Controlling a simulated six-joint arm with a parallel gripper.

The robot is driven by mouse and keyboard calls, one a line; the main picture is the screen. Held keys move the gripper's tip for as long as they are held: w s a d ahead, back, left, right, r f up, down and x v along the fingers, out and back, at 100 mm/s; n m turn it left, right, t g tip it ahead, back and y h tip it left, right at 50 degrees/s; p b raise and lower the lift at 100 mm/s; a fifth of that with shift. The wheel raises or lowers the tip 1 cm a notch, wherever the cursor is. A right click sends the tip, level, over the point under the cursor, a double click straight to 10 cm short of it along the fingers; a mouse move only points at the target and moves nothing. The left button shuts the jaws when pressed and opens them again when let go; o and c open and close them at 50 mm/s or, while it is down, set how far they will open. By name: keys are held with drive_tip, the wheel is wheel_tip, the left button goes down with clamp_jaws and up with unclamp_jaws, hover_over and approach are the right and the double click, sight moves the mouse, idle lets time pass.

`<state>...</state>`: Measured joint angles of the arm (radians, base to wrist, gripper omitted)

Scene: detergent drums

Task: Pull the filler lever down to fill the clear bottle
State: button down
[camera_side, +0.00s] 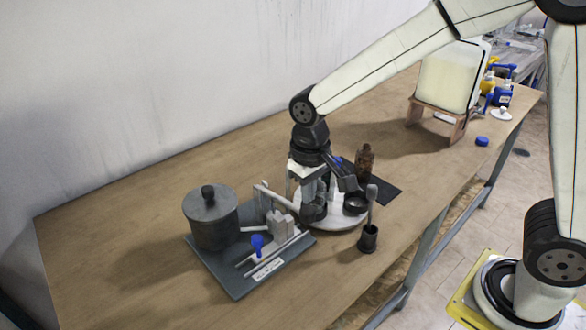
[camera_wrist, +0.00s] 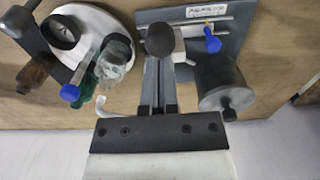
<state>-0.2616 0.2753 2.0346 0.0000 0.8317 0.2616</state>
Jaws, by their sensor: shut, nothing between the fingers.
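My gripper (camera_side: 314,208) points down over the filling station in the side view, its fingers shut and empty. A clear bottle (camera_wrist: 116,52) stands left of the knob by the white round plate (camera_wrist: 98,20). In the side view the clear bottle and the knob are hidden or not distinct behind my gripper.
A grey lidded drum (camera_side: 211,222) stands on a dark base plate (camera_side: 238,285) with a blue handle (camera_side: 257,243). A brown bottle (camera_side: 364,163) and a dark cup with a brush (camera_side: 368,238) stand right of my gripper. The table's front left is clear.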

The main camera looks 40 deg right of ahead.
sight(311, 212)
drive_tip(key=shift+f, duration=0.5)
drive_tip(key=shift+f, duration=0.95)
drive_tip(key=shift+s+f, duration=0.25)
drive_tip(key=shift+f, duration=0.3)
drive_tip(key=shift+s+f, duration=0.2)
drive_tip(key=shift+f, duration=0.35)
drive_tip(key=shift+s+f, duration=0.15)
drive_tip(key=shift+f, duration=0.6)
drive_tip(key=shift+s+f, duration=0.1)
drive_tip(key=shift+f, duration=0.6)
